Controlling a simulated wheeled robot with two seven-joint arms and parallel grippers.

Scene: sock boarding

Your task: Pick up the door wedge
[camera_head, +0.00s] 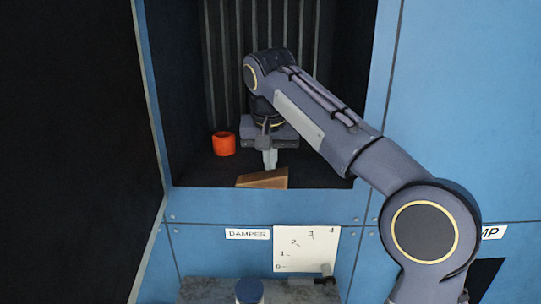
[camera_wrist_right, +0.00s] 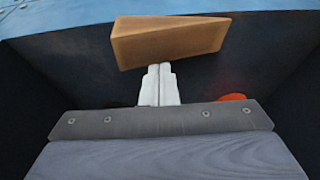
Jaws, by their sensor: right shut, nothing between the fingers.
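The door wedge (camera_head: 264,179) is a tan-brown wooden wedge. It lies on the dark floor of the recess in the blue panel, near the front edge. It also shows in the right wrist view (camera_wrist_right: 168,41), just beyond the fingertips. My right gripper (camera_head: 270,164) points down behind the wedge, its fingers together with nothing between them. In the right wrist view the fingertips (camera_wrist_right: 159,68) come close to the wedge's lower edge; I cannot tell whether they touch it. My left gripper is not in view.
An orange-red ring-shaped object (camera_head: 223,143) stands in the recess, left of my right gripper, and partly shows in the right wrist view (camera_wrist_right: 232,97). The recess has dark side walls and a ribbed back (camera_head: 222,60). Below are a DAMPER label (camera_head: 248,234) and a numbered white plate (camera_head: 300,246).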

